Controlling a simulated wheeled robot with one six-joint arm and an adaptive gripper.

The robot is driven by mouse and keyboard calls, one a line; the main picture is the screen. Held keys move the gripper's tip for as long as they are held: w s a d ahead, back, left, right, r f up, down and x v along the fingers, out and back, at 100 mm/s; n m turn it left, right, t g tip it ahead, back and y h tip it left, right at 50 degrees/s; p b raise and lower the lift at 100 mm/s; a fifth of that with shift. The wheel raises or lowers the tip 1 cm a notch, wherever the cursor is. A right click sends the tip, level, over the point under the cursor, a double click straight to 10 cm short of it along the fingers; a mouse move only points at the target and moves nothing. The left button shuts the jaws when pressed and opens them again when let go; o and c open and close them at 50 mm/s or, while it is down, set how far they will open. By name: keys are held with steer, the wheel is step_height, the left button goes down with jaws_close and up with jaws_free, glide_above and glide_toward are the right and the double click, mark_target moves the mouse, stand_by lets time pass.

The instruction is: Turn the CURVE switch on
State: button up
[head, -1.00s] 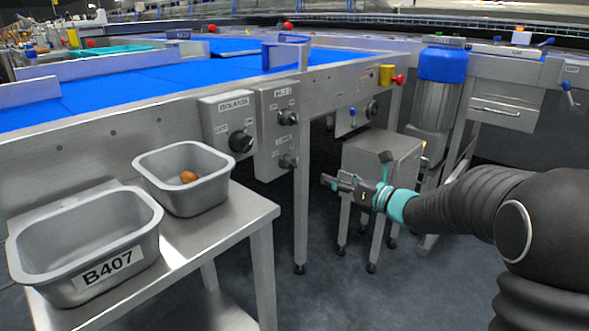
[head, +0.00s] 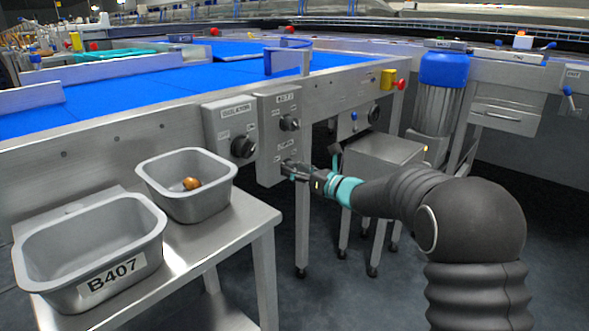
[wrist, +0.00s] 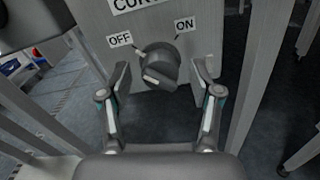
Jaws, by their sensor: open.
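The CURVE switch (wrist: 160,68) is a dark rotary knob on a grey panel, in the upper middle of the wrist view. Its OFF label (wrist: 119,40) is up and left of it, its ON label (wrist: 185,25) up and right. A pale mark shows on the knob's lower-left front; I cannot tell which label it is set to. My gripper (wrist: 161,80) is open, with one finger on each side of the knob; contact is not visible. In the head view my gripper (head: 291,169) is at the lower knob of the tall control box (head: 269,150) and mostly hides that knob.
Another knob (head: 290,123) sits higher on the same box, and the ISOLATOR box (head: 222,112) with its knob is to the left. A grey bin (head: 222,200) holding a brown date and an empty bin labelled B407 (head: 148,250) stand on the steel stand (head: 235,237).

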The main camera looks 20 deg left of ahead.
steer(key=shift+w+a, duration=0.15)
steer(key=shift+a, duration=0.2)
steer(key=shift+c, duration=0.2)
steer(key=c, duration=1.1)
